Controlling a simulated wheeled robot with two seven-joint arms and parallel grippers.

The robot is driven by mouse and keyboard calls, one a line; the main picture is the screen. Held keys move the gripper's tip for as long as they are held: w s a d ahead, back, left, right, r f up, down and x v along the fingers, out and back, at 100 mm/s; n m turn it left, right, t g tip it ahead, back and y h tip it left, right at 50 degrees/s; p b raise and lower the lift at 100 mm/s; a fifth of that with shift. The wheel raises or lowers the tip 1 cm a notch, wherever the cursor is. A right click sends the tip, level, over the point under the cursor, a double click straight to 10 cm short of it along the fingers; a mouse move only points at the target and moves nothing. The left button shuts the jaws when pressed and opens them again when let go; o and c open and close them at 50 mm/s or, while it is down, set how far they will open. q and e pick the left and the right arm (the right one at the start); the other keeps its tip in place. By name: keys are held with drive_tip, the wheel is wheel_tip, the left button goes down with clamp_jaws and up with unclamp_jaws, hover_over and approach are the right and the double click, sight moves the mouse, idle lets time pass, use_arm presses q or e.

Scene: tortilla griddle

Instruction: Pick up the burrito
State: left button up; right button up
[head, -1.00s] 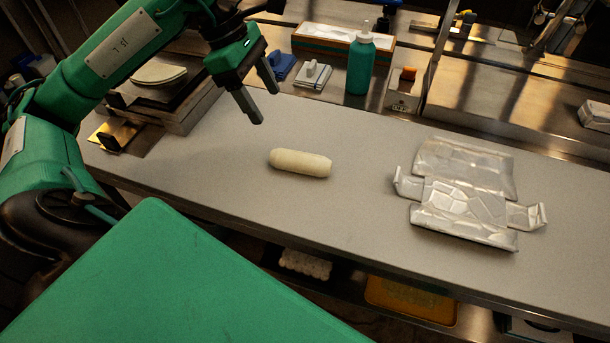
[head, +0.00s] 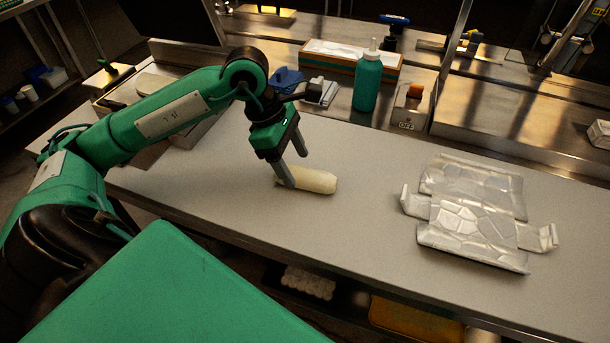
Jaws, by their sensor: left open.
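The burrito (head: 318,181), a pale rolled cylinder, lies on the grey counter in the middle of the head view. My left gripper (head: 296,171) is open and lowered at the burrito's left end. One finger stands in front of that end and hides part of it; the other is at the far side. I cannot tell whether either finger touches it. My right gripper is not in view.
A crumpled foil sheet (head: 474,216) lies on the counter to the right. A green bottle (head: 367,82), a long box (head: 350,58) and a switch box (head: 409,107) stand along the back. The counter between burrito and foil is clear.

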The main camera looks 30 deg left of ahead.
sight(300, 171)
use_arm(q)
drive_tip(key=x, duration=0.3)
drive_tip(key=shift+f, duration=0.1)
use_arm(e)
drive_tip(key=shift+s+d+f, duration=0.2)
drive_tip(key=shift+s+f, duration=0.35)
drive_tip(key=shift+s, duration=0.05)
use_arm(q)
drive_tip(key=shift+c, duration=0.2)
drive_tip(key=c, duration=1.1)
